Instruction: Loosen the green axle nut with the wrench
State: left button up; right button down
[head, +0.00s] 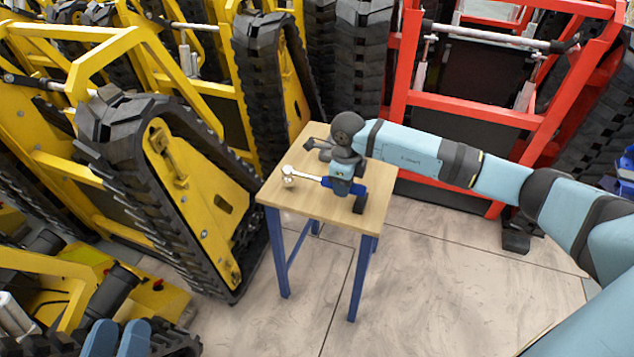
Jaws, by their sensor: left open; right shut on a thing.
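My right gripper (343,184) is over the small wooden table, shut on the wrench (330,183). The wrench has a blue handle and a bright metal head that points left, over the tabletop. The gripper hides part of the handle. A part that seems to be my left gripper (118,338) shows as two light-blue shapes at the bottom left edge, partly cut off. It is open, far from the table, and I see nothing in it. I cannot make out the green axle nut.
The wooden table (292,200) has blue legs. Yellow tracked carriers (205,215) stand close on its left and behind it. A red-framed carrier (480,108) stands behind on the right. A low yellow machine (150,298) is at the lower left. The floor (430,290) in front is clear.

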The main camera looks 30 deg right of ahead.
jog(key=shift+r+p, duration=1.75)
jog(key=shift+r, duration=1.1)
notch_tip(320, 180, up, 8)
jog(key=p, duration=0.5)
jog(key=s+p, duration=0.2)
jog(key=s, duration=1.8)
jog(key=shift+p, duration=0.35)
jog(key=shift+w, duration=0.1)
